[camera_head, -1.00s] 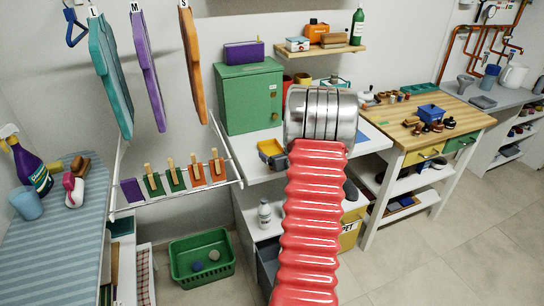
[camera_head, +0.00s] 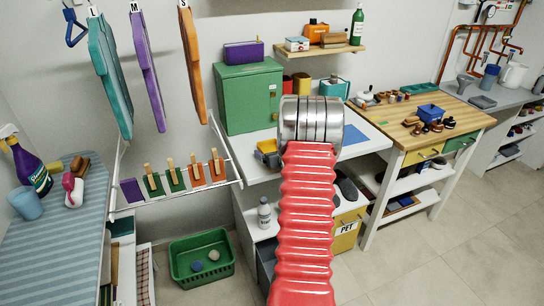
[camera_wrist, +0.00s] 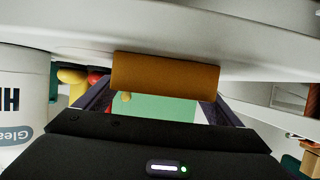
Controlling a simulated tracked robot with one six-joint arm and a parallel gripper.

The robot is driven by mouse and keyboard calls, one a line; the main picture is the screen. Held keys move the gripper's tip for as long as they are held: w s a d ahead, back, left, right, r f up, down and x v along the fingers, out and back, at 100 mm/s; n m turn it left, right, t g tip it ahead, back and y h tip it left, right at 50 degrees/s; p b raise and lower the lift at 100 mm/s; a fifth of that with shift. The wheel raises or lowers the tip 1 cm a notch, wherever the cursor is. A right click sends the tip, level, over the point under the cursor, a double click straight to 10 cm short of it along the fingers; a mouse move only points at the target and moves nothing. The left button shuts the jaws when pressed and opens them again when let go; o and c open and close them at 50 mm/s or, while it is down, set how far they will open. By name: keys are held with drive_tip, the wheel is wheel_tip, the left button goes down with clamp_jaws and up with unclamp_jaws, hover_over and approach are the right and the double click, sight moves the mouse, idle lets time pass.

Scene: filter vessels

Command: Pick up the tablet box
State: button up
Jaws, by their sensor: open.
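I cannot tell for certain which thing is the tablet box. In the wrist view an orange-brown block (camera_wrist: 165,77) lies across the space between the dark fingers of my gripper (camera_wrist: 155,105). The fingers are apart, and contact with the block is not clear. A pale green surface (camera_wrist: 160,108) shows below it. In the head view my gripper is hidden behind the silver end of my arm, in front of the white counter. A small white and blue box (camera_head: 297,44) stands on the wall shelf (camera_head: 318,53).
A large white bottle (camera_wrist: 22,100) is close on the left in the wrist view. A green cabinet (camera_head: 247,98) stands on the white counter (camera_head: 372,146), with a teal container (camera_head: 335,87) at the back. A wooden-topped cart (camera_head: 465,118) holds many small items.

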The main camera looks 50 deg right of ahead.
drive_tip(key=shift+c, duration=0.4)
drive_tip(key=c, duration=1.1)
drive_tip(key=shift+o, duration=0.2)
wheel_tip(320, 180, up, 10)
